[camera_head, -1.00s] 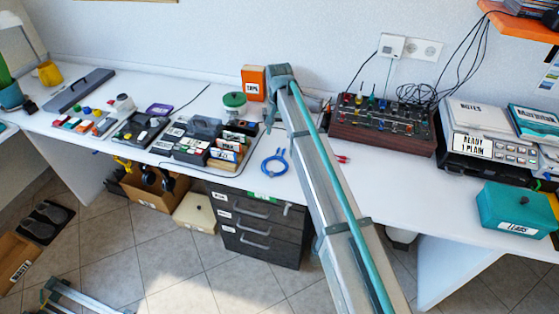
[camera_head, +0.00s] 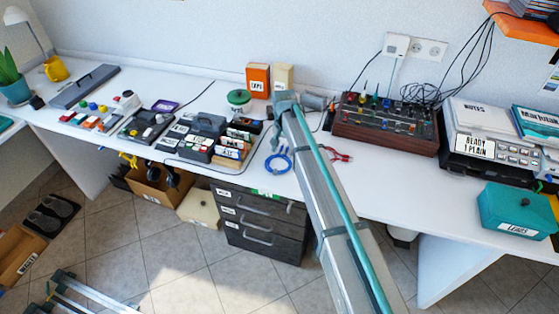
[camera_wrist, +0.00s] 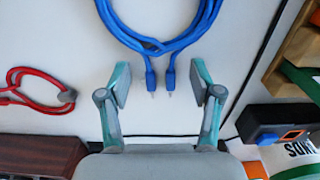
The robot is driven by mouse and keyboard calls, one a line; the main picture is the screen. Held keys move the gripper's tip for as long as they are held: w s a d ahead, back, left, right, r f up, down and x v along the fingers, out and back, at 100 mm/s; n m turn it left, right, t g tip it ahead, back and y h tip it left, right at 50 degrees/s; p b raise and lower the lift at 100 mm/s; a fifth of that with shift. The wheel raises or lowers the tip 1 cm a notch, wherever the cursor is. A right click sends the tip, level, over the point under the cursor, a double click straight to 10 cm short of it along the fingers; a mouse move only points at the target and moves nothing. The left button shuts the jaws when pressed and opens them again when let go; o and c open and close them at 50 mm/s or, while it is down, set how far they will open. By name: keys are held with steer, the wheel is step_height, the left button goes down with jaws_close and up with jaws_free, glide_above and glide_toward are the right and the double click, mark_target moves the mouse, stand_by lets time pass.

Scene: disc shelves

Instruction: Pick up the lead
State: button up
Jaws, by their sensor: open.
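A blue lead (camera_head: 278,163) lies coiled on the white bench, left of my arm in the head view. In the wrist view the blue lead (camera_wrist: 150,44) is at the top centre, with its two plug ends pointing down toward my gripper. My gripper (camera_wrist: 160,82) is open and empty, with its fingertips on either side of the plug ends in the picture and apart from them. The height of the fingers above the bench is hard to tell. A red lead (camera_head: 340,156) lies to the right of my arm; it also shows at the left of the wrist view (camera_wrist: 42,104).
A dark wooden patch box (camera_head: 385,130) stands right of my arm. A tray of labelled cartridges (camera_head: 205,138) is left of the blue lead. A green-lidded jar (camera_head: 239,101) and an orange box (camera_head: 258,80) stand behind. A teal LEADS box (camera_head: 513,211) is at the right.

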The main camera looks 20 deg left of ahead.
jaws_close()
steer(key=shift+r, duration=0.15)
